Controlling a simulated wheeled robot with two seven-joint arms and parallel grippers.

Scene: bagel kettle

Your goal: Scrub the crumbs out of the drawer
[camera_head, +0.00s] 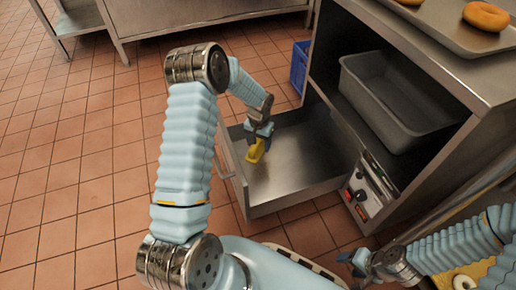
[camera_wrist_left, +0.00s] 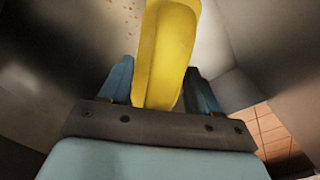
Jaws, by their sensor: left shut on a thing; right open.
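The open drawer (camera_head: 300,165) is a metal tray pulled out from under the counter. My left gripper (camera_head: 258,137) is inside the drawer, near its left side, shut on a yellow scrubbing tool (camera_head: 255,153). The yellow tool (camera_wrist_left: 165,55) fills the middle of the left wrist view, between the two blue fingers. Small reddish-brown crumbs (camera_wrist_left: 122,18) dot the metal surface beyond it; I cannot make them out in the head view. I cannot tell whether the tool touches the drawer floor. My right gripper (camera_head: 352,262) is open and empty at the lower right, apart from the drawer.
A grey bin (camera_head: 385,100) stands on the shelf above the drawer. A tray (camera_head: 440,28) with bagels (camera_head: 486,16) lies on the counter top. A control panel (camera_head: 368,190) is right of the drawer. A blue crate (camera_head: 299,65) stands behind. Tiled floor (camera_head: 80,190) is free at left.

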